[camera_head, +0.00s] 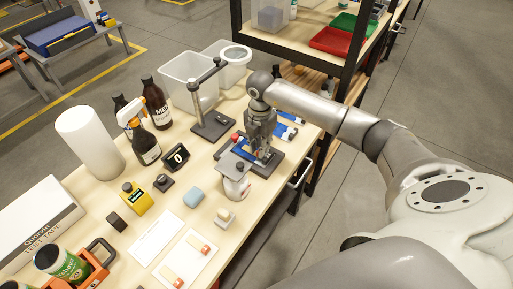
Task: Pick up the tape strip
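I cannot single out the tape strip with certainty. Two small pale pieces with red-orange ends lie on a white card at the front of the bench; the upper piece (198,246) and the lower piece (172,278) are the nearest match. A white box (38,222) marked "TEST TAPE" lies at the left. My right gripper (262,153) points down over a grey stand (268,165) near the bench's right side, away from the pale pieces. Its fingertips are small and partly lost against the stand, so its opening is unclear. My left gripper is not in view.
A dark shelf rack (347,75) stands behind my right arm.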

